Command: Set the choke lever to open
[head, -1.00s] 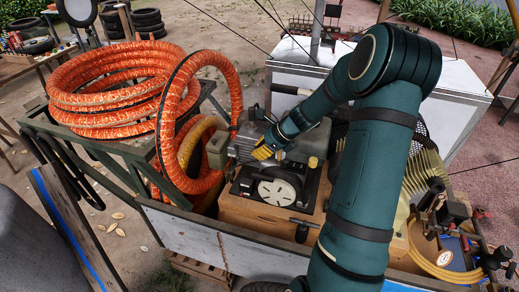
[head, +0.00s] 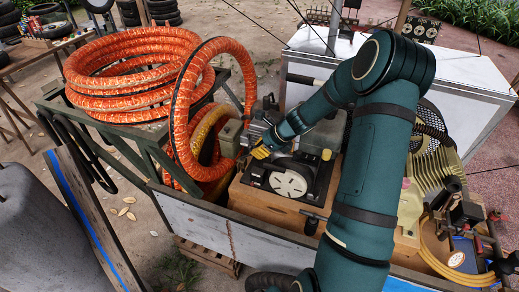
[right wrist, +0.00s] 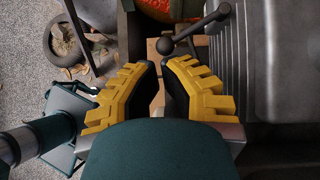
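A dark lever with a round black knob (right wrist: 165,46), which looks like the choke lever, shows in the right wrist view just beyond my fingertips. Its rod runs up and right beside a grey finned body. My right gripper (right wrist: 160,76) has yellow toothed fingers parted with an empty gap between them; the knob is in front of the tips, and I cannot tell whether they touch. In the head view, my right gripper (head: 259,152) is at the left end of the engine (head: 292,183), above its round white starter cover. The lever cannot be made out there. My left gripper is not in view.
Orange hose coils (head: 130,75) lie on the cart's left side, with one loop hanging close to my right gripper. A small grey-green box (head: 230,138) stands beside the engine. A finned yellowish compressor part (head: 437,180) is at the right. A white cabinet (head: 455,85) stands behind.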

